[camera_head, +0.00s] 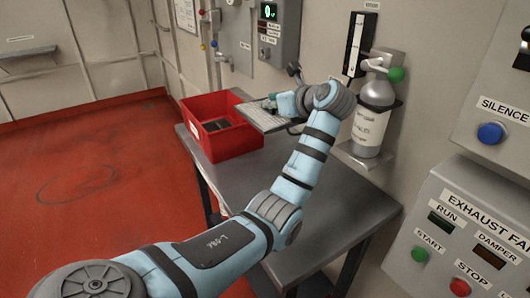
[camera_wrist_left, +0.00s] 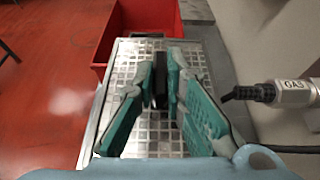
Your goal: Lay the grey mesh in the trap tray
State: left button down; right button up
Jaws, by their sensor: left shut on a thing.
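My right gripper is out of view.
The red bin (camera_head: 240,146) stands on the grey table (camera_head: 325,205) and holds a dark item (camera_head: 215,125). A gas cylinder (camera_head: 374,115) stands against the wall to the right. The table's front is clear.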

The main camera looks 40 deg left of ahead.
pick_arm(q)
notch_tip(320, 180, down, 19)
jog(key=shift+r+b, duration=0.1)
jog(key=shift+b, duration=1)
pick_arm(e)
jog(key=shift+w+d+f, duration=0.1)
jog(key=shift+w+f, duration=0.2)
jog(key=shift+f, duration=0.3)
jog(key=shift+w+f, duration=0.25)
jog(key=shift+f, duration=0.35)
pick_arm(q)
jog(key=c, duration=1.7)
grip_release()
jog(key=shift+o, duration=0.2)
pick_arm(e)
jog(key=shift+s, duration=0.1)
